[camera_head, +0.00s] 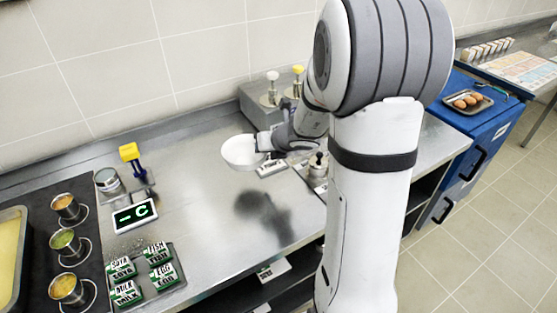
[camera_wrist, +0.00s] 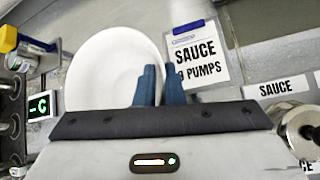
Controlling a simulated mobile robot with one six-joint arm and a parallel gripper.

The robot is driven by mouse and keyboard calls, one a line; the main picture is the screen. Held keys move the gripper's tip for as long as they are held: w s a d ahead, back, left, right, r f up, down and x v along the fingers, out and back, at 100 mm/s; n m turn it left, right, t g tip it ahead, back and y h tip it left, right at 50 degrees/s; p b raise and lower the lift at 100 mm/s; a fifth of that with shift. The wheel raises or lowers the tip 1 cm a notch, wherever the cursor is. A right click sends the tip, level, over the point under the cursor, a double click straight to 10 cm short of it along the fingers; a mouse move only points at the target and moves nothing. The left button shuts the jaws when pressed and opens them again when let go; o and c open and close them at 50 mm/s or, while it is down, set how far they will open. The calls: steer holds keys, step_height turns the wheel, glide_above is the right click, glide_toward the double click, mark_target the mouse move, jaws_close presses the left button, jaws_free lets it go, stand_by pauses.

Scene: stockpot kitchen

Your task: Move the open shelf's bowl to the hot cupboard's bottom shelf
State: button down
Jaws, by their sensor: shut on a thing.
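A white bowl (camera_head: 242,151) is held above the steel counter, left of my arm. My gripper (camera_head: 262,143) is shut on its right-hand rim. In the wrist view the bowl (camera_wrist: 113,72) fills the upper left, and the two blue fingers of my gripper (camera_wrist: 160,85) pinch its edge. A dark shadow lies on the counter below and right of the bowl. Part of an open shelf (camera_head: 275,271) shows under the counter, mostly hidden by my arm. A blue cabinet (camera_head: 477,140) stands at the right; I cannot tell whether it is the hot cupboard.
Pump dispensers stand on a steel box (camera_head: 255,103) against the wall. A scale display (camera_head: 135,215), allergen cards (camera_head: 142,275) and cups of sauce (camera_head: 66,243) occupy the counter's left. A tray of eggs (camera_head: 468,101) sits on the blue cabinet. The floor at right is clear.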

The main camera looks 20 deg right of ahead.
step_height(320, 180, down, 7)
steer(key=shift+f+b, duration=0.15)
steer(key=shift+b, duration=1)
steer(key=shift+f, duration=0.2)
steer(key=c, duration=1.5)
jaws_free()
steer(key=shift+c, duration=0.2)
